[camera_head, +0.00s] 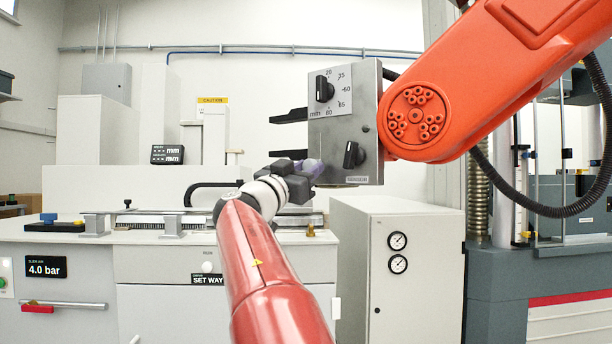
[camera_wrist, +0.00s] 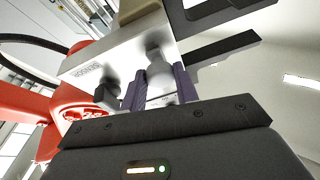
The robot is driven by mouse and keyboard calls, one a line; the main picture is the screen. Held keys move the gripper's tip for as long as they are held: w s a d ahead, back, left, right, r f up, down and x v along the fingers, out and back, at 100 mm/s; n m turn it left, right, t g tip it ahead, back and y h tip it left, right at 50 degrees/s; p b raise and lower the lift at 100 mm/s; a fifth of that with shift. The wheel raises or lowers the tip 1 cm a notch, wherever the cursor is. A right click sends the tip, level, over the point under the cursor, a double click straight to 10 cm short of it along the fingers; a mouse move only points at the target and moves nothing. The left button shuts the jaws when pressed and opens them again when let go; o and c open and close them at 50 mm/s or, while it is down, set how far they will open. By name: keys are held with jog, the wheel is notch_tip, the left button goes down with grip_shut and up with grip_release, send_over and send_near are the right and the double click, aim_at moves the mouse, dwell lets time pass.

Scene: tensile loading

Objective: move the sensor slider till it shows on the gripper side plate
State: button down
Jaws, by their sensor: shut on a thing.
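The gripper side plate (camera_head: 345,135) is a metal plate on the end of an orange arm, with two black knobs, a scale and a SENSOR label (camera_head: 357,180) at its lower edge. My gripper (camera_head: 310,168) is at the plate's lower left, partly covering that corner. In the wrist view, the purple-padded fingers of my gripper (camera_wrist: 158,88) are shut on a pale grey rounded piece, which I take for the sensor slider (camera_wrist: 158,70), at the underside of the plate. The SENSOR label (camera_wrist: 87,70) shows beside it, upside down. The slider is hidden in the head view.
The lower black knob (camera_head: 352,155) is close to the right of my gripper; it also shows in the wrist view (camera_wrist: 108,92). Black jaws (camera_head: 290,117) stick out left of the plate. The orange arm (camera_head: 480,85) blocks the upper right. A bench (camera_head: 70,270) lies below left.

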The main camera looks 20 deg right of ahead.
jog(key=shift+r, duration=0.1)
jog(key=c, duration=1.1)
grip_release()
jog(key=shift+o, duration=0.2)
jog(key=b+v, duration=0.4)
jog(key=v, duration=0.4)
jog(key=shift+w, duration=0.1)
